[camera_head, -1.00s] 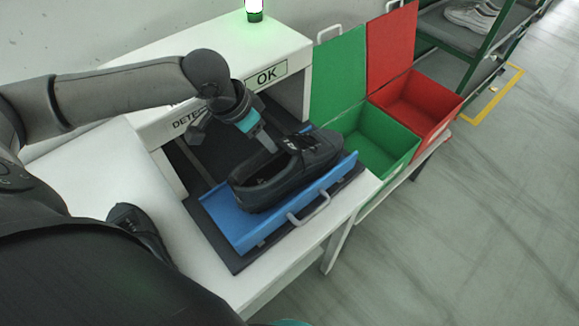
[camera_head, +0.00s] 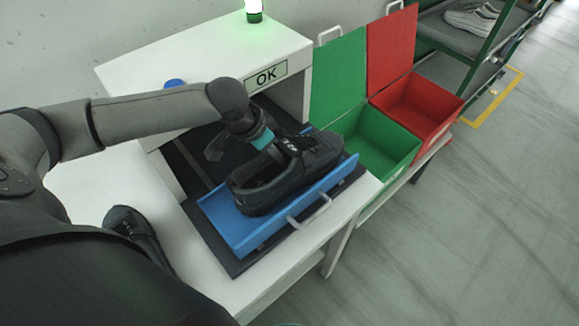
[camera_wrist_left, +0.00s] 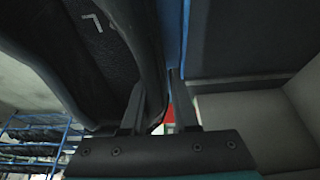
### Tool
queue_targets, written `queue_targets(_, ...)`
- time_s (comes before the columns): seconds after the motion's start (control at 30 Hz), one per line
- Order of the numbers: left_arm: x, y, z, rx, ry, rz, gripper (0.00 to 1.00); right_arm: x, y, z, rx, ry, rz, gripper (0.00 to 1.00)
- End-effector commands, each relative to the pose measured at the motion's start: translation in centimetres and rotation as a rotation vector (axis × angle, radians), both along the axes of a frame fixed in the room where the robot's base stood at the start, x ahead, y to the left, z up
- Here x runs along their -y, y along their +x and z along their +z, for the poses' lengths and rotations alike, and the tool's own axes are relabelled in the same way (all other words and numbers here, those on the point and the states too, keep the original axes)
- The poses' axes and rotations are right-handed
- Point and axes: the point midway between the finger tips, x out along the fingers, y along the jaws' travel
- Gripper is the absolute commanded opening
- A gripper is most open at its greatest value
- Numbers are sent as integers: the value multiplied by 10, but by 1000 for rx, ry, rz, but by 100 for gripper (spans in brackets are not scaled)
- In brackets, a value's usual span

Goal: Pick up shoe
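A black shoe (camera_head: 285,175) lies on the blue tray (camera_head: 240,232), its opening up. My left gripper (camera_head: 273,147) is at the far side of the shoe opening; its fingertips are hidden in the head view. In the left wrist view the left gripper's fingers (camera_wrist_left: 159,82) are apart, with the shoe's side wall (camera_wrist_left: 148,45) between them, one finger on the inner side and one on the outer. A gap shows beside the outer finger. My right gripper is not in view. A second black shoe (camera_head: 135,226) lies on the white table, partly hidden by my body.
The white detector (camera_head: 215,50) with its OK sign stands behind the tray. A green lamp (camera_head: 254,12) glows on top. The open green box (camera_head: 388,158) and red box (camera_head: 440,105) stand to the right. A shelf with pale shoes (camera_head: 470,18) is farther back.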

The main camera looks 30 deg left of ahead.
Motion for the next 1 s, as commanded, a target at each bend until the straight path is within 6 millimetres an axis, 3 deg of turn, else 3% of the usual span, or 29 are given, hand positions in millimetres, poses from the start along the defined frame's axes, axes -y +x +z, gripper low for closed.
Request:
queue_targets(0.03, 0, 0, 0, 0, 0, 0, 21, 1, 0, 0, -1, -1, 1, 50)
queue_targets(0.23, 0, 0, 0, 0, 0, 0, 0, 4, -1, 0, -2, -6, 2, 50)
queue_targets(1.0, 0, 0, 0, -1, 0, 0, 0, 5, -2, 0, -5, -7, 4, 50)
